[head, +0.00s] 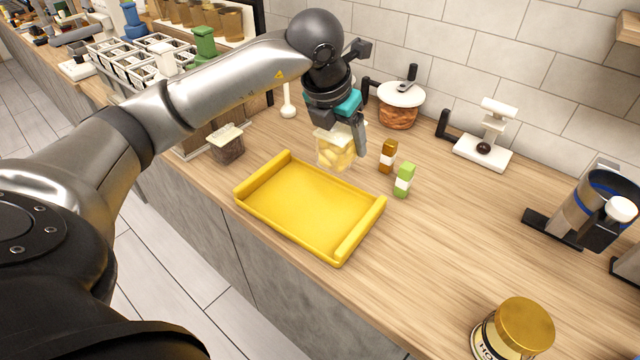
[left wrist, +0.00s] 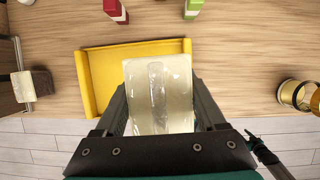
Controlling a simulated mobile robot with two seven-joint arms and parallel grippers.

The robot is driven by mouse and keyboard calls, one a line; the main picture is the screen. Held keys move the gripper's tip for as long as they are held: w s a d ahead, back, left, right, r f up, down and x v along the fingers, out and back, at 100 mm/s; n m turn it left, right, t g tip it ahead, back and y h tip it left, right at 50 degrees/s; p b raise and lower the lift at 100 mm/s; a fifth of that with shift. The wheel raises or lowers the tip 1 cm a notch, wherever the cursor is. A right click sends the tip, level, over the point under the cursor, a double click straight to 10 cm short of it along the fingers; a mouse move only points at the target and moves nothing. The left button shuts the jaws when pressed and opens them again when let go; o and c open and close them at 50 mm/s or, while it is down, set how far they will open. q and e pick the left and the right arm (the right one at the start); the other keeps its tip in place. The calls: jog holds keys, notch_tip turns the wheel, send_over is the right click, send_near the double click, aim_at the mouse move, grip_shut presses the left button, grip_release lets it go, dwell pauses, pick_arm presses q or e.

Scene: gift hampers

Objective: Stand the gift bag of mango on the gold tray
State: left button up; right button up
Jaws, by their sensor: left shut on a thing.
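The gift bag of mango (head: 335,158) is a clear bag with yellow pieces inside and a pale top. My left gripper (head: 343,128) is shut on its top and holds it upright, just behind the gold tray's far edge in the head view. In the left wrist view the bag (left wrist: 158,95) is between the fingers and hides part of the tray (left wrist: 104,75). The gold tray (head: 310,208) is a yellow, empty tray with raised ends, lying on the wooden counter. The gap under the bag is hard to judge. My right gripper is not in view.
A dark-filled bag (head: 227,146) stands left of the tray. A pot (head: 399,108) is behind, and a gold-lidded jar (head: 512,332) stands at front right. The counter between is clear.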

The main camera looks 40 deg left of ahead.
aim_at(327, 171)
pick_arm(q)
notch_tip(327, 171, down, 16)
jog(key=shift+f+b, duration=0.15)
jog(key=shift+b, duration=0.2)
jog(key=shift+f, duration=0.1)
jog(key=o, duration=1.5)
jog(key=shift+f, duration=0.1)
jog(key=v, duration=1.2)
